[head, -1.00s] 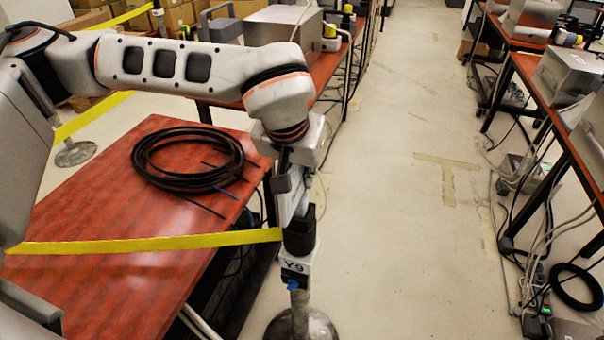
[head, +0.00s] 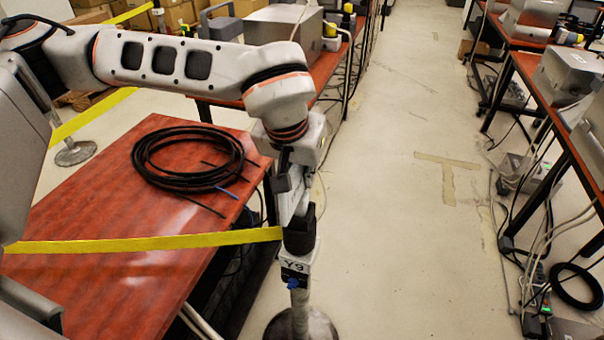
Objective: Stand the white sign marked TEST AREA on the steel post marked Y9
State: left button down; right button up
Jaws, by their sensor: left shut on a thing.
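The steel post marked Y9 (head: 299,297) stands upright on a round base at the lower middle. Its dark top and white Y9 label show. My left gripper (head: 296,200) is directly above the post top, pointing down, and is shut on a narrow whitish piece (head: 291,211), apparently the white sign seen nearly edge-on. No TEST AREA lettering can be read. The piece's lower end meets or overlaps the dark post top; I cannot tell whether it is seated. My right gripper is not in view.
A yellow belt (head: 150,244) runs from the post head to the left, across the red-brown table (head: 95,290). A black cable coil (head: 188,158) lies on that table. The aisle floor (head: 400,200) to the right is clear. Benches with cables line the right side.

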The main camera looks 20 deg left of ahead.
aim_at(293, 167)
pick_arm(q)
jog(key=shift+f+b, duration=0.4)
jog(key=shift+f, duration=0.2)
jog(key=c, duration=2.4)
grip_release()
jog(key=shift+p+v, duration=2.05)
jog(key=shift+v, duration=1.5)
jog(key=shift+p+v, duration=1)
jog(key=shift+v, duration=1)
